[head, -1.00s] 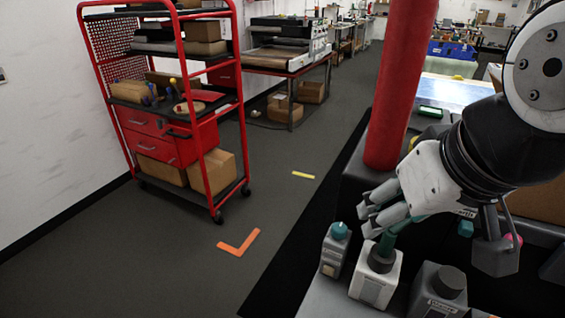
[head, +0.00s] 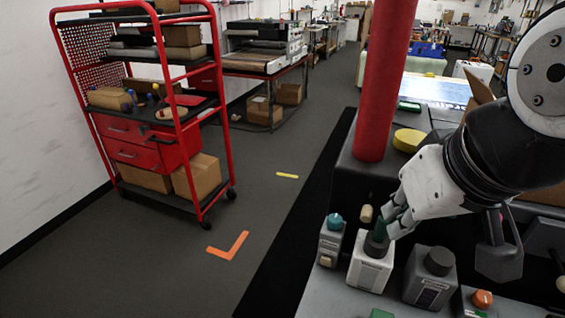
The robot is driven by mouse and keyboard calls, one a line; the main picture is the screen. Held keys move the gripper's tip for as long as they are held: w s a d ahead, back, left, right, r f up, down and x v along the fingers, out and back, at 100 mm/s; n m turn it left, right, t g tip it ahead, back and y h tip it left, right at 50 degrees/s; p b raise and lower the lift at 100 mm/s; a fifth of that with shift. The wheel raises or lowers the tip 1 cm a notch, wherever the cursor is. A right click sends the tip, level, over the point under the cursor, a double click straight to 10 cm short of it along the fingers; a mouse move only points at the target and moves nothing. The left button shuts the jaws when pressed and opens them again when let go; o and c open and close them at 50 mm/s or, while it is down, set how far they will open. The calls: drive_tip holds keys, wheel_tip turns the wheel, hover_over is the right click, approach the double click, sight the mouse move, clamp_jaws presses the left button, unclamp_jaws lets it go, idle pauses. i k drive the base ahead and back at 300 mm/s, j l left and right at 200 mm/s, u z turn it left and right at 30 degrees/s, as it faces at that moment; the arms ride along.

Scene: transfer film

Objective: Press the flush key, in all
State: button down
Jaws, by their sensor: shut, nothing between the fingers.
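Several small control boxes stand along the console's near edge, and I cannot read their labels, so I cannot tell which is the flush key. One is a grey box with a teal knob (head: 334,237). To its right is a white box (head: 371,270) with a dark round top. Further right are a grey box with a dark knob (head: 430,279) and one with an orange button (head: 482,299). My gripper (head: 388,229) is shut and empty, right at the white box's top. A dark green piece shows there; whether the fingers touch the top is unclear.
A red post (head: 385,85) rises behind the boxes, with a yellow round object (head: 408,139) beside it. A beige knob (head: 367,213) sits behind the white box. A red shelf cart (head: 150,150) stands left, with open floor (head: 262,195) between.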

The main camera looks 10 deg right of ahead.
sight(326, 260)
drive_tip(key=k+j+u, duration=0.3)
drive_tip(key=j, duration=0.25)
drive_tip(key=k+j+u, duration=0.35)
drive_tip(key=j, duration=0.25)
drive_tip(key=i, duration=0.05)
